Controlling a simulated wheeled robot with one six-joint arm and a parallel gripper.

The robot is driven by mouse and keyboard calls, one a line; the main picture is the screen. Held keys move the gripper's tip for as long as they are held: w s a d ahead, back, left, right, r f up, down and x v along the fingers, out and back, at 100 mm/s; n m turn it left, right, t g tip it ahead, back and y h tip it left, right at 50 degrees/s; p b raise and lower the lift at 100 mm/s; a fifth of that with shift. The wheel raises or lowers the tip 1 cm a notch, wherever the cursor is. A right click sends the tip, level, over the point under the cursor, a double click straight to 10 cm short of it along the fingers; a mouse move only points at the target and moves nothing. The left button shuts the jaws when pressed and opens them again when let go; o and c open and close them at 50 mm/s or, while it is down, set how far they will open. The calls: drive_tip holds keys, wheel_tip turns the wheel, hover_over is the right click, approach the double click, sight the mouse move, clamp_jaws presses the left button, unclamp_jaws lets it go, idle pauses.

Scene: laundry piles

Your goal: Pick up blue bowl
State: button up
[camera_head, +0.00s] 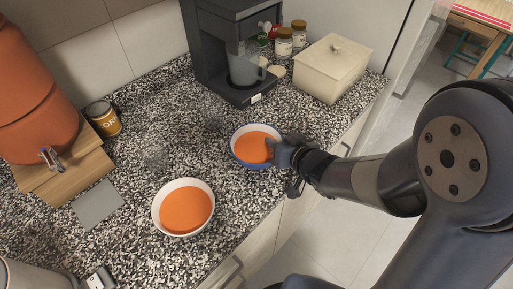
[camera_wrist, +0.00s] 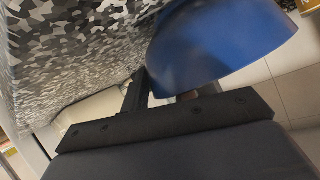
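The blue bowl (camera_head: 243,160) sits on the speckled counter with orange contents inside and a pale rim. My gripper (camera_head: 280,153) is at its right edge and covers part of the rim. In the wrist view the bowl's smooth blue outside (camera_wrist: 220,45) fills the upper right, close to the camera. My gripper (camera_wrist: 165,95) shows there as dark parts right at the bowl's lower edge. One finger is partly visible beside the bowl; the other is mostly hidden. I cannot tell whether the fingers are closed on the rim.
A white bowl (camera_head: 163,211) with orange contents stands at the front left. A coffee machine (camera_head: 212,55), a cream lidded box (camera_head: 328,75) and jars (camera_head: 284,43) are behind. The counter edge is near my gripper.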

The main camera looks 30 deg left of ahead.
clamp_jaws()
drive_tip(key=shift+r, duration=0.1)
idle(0.3)
